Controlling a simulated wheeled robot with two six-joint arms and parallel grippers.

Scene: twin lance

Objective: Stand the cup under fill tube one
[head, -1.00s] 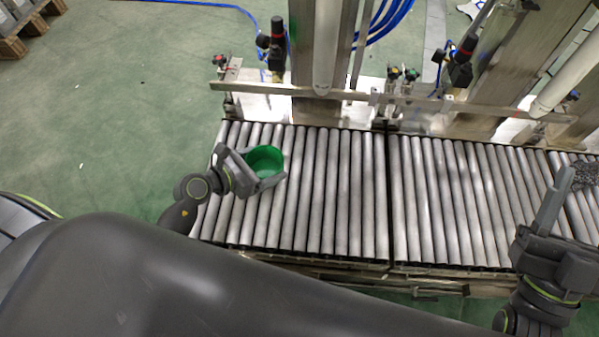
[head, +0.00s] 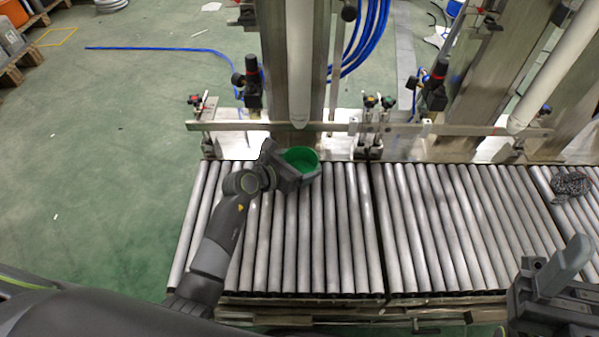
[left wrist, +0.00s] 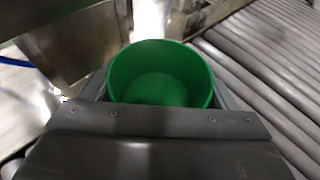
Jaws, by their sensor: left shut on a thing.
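The green cup (head: 301,158) is held upright in my left gripper (head: 290,172), near the back edge of the roller conveyor. In the left wrist view the cup (left wrist: 160,75) sits between the two fingers, its open mouth showing and its inside empty. The nearer white fill tube (head: 299,75) hangs just behind and above the cup, its lower end close to the cup's far rim. A second white tube (head: 540,75) hangs farther right. Whether the cup's base touches the rollers is hidden. My right gripper (head: 560,275) is at the lower right, away from the cup; its jaw opening is unclear.
The roller conveyor (head: 440,220) is mostly clear to the right. A metal rail (head: 380,127) runs along its back, with valves and clamps on it. A dark mesh-like clump (head: 571,185) lies on the rollers at the far right.

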